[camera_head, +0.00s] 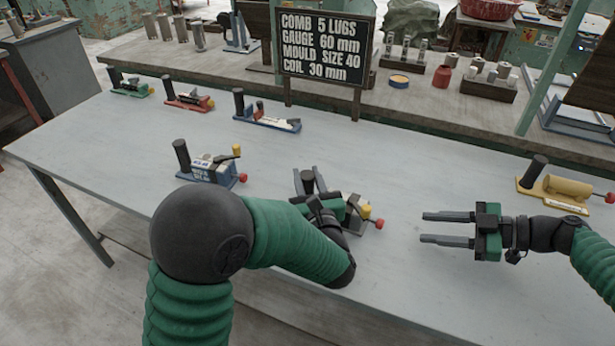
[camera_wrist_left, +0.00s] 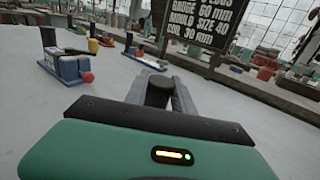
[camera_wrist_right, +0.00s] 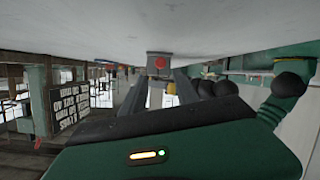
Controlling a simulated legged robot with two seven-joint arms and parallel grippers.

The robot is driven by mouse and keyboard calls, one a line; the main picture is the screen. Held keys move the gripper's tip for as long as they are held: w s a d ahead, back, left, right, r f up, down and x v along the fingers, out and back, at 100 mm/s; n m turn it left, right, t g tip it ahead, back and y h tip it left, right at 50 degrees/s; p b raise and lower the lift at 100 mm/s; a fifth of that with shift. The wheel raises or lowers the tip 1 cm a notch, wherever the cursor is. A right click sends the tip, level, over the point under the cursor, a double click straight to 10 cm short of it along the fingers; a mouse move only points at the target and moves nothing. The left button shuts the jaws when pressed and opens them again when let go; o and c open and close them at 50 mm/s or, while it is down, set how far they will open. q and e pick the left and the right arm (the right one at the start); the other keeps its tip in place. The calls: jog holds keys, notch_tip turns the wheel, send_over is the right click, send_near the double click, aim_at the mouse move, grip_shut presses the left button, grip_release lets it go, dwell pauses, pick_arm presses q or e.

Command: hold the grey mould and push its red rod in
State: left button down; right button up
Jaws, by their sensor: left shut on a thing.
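The grey mould (camera_head: 352,215) stands on the table, partly hidden behind my left forearm and gripper. Its red rod end (camera_head: 379,224) sticks out on the right, near a yellow part (camera_head: 366,210). My left gripper (camera_head: 308,172) is shut on the mould's black upright handle (camera_head: 308,183); the handle also shows between the fingers in the left wrist view (camera_wrist_left: 157,93). My right gripper (camera_head: 424,227) is open and empty, right of the red rod end and apart from it. In the right wrist view the red end (camera_wrist_right: 160,63) shows ahead, between the finger lines.
A blue mould (camera_head: 208,170) stands left of my left gripper and a yellow one (camera_head: 552,188) at the right. Green (camera_head: 130,88), red (camera_head: 188,101) and another blue (camera_head: 266,122) device stand further back. A sign (camera_head: 325,46) stands behind. The table between is clear.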

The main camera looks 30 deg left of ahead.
dwell(0.7)
jog(key=c, duration=0.7)
jog(key=m, duration=0.1)
jog(key=d+m, duration=0.1)
jog(key=m, duration=0.1)
grip_shut()
jog(key=d+m, duration=0.1)
jog(key=m, duration=0.4)
jog(key=d+m, duration=0.2)
jog(key=m, duration=0.3)
jog(key=d+m, duration=0.1)
jog(key=m, duration=0.4)
jog(key=shift+s+d+f+m+t, duration=0.15)
jog(key=shift+s+d+m+t, duration=0.15)
jog(key=shift+s+m+t, duration=0.1)
jog(key=m, duration=0.3)
jog(key=shift+d+y, duration=0.3)
jog(key=shift+d, duration=0.1)
